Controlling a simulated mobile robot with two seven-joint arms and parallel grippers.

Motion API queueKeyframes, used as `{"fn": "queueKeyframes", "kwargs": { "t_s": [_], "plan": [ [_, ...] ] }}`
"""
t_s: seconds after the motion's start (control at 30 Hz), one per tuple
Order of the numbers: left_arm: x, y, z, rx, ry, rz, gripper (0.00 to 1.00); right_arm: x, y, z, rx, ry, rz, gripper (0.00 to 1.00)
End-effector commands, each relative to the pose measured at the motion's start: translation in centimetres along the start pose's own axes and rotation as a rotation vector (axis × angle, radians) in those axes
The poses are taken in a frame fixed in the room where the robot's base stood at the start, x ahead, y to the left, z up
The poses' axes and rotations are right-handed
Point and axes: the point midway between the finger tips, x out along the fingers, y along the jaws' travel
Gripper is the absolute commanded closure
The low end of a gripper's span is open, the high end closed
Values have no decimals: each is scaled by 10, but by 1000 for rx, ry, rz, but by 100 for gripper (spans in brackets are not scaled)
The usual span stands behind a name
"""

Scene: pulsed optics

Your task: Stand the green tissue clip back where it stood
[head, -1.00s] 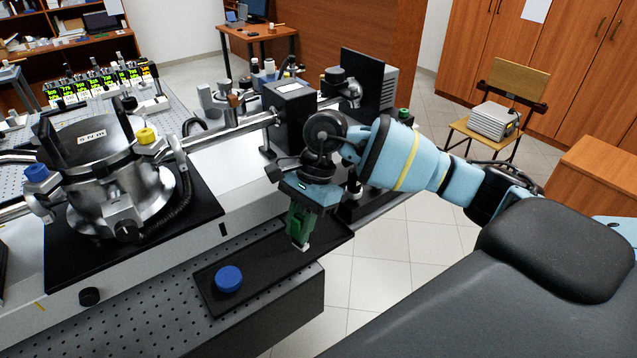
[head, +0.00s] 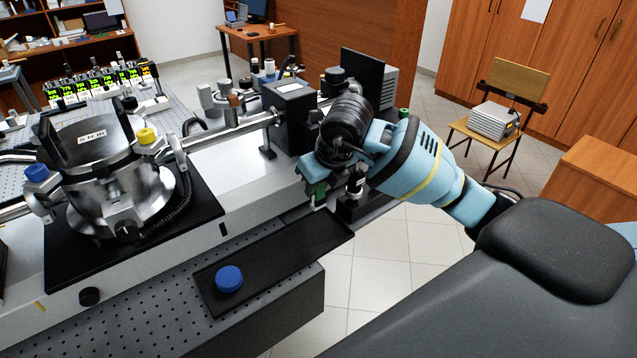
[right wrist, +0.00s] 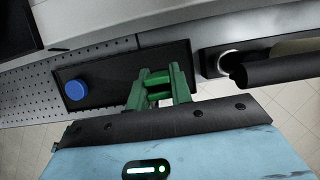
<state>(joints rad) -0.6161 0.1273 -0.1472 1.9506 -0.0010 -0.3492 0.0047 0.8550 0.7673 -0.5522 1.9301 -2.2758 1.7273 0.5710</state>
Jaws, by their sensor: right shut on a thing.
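My right gripper (head: 316,195) is shut on the green tissue clip, up beyond the right end of the black tray (head: 290,250) in the head view. In the right wrist view the green clip (right wrist: 158,86) shows between the green fingers of the gripper (right wrist: 160,92), with the tray (right wrist: 112,88) below. In the head view the clip is mostly hidden by the gripper, and only a small pale tip shows under the fingers. My left gripper is not in view.
A blue cap (head: 229,279) lies at the tray's near left end; the rest of the tray looks bare. A steel chamber (head: 110,175) stands left. Open floor lies right of the bench.

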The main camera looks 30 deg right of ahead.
Motion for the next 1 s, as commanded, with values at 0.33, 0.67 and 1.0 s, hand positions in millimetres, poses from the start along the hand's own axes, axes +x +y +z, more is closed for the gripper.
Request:
{"fn": "queueKeyframes", "kwargs": {
  "t_s": [0.33, 0.67, 1.0],
  "plan": [
    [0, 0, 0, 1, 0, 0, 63, 4, -2, -2, 19, 1, -8, 100],
    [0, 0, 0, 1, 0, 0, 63, 30, -1, -13, 19, 3, -7, 100],
    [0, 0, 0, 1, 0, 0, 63, 45, -1, -19, 17, 1, -7, 100]
  ]
}}
